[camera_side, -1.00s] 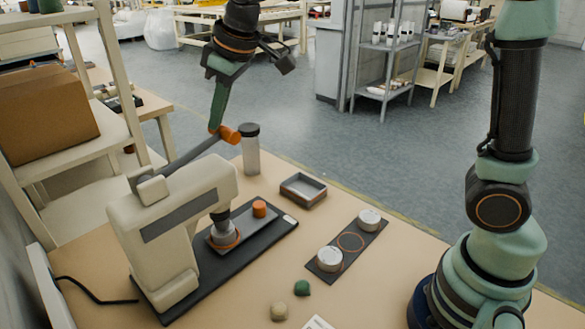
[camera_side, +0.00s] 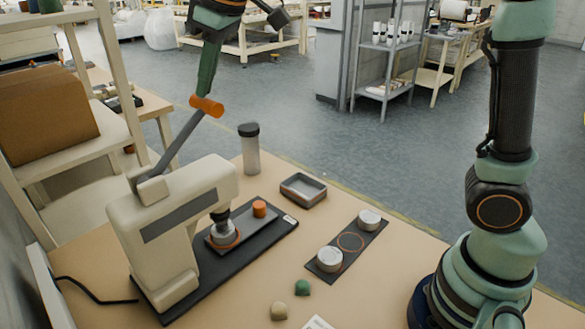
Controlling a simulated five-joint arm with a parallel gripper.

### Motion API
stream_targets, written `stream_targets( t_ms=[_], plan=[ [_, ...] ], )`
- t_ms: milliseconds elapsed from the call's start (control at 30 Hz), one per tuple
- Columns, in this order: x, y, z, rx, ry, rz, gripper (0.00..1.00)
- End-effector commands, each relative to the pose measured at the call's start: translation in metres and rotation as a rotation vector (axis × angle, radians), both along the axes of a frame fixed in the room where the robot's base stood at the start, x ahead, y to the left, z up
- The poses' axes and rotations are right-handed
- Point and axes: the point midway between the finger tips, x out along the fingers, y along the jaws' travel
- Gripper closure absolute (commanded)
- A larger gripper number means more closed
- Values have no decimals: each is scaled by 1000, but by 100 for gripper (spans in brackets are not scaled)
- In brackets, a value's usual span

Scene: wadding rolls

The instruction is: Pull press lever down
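The cream press (camera_side: 170,225) stands on a dark base at the left of the table. Its grey lever (camera_side: 180,145) slants up and to the right from the top of the press, ending in an orange handle (camera_side: 207,106). My gripper (camera_side: 205,92) is above the press, its green finger end at the handle. One finger hides the other, so I cannot tell whether it grips or only touches. The dark plunger (camera_side: 220,216) hangs just over a metal cup (camera_side: 224,234) with an orange ring on a grey plate. Any gap between them is too small to tell.
An orange cylinder (camera_side: 259,208) stands beside the cup. A grey tray (camera_side: 303,189) and a dark-capped bottle (camera_side: 249,150) are behind. A dark strip (camera_side: 349,243) holds two white round pieces. A green lump (camera_side: 302,287) and a beige lump (camera_side: 279,310) lie in front.

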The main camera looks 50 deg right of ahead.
Motion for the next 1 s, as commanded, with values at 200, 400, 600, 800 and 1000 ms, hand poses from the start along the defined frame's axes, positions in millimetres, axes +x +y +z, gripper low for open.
stream_targets(
  t_ms=[200, 400, 600, 800, 1000],
  plan=[
    [0, 4, 20, 3, 1, 1, 100],
    [0, 8, 38, 6, 1, 2, 100],
    [0, 12, 55, 8, 1, 3, 100],
    [1, 15, 73, 10, 1, 5, 100],
    [0, 17, 86, 12, 3, 5, 100]
  ],
)
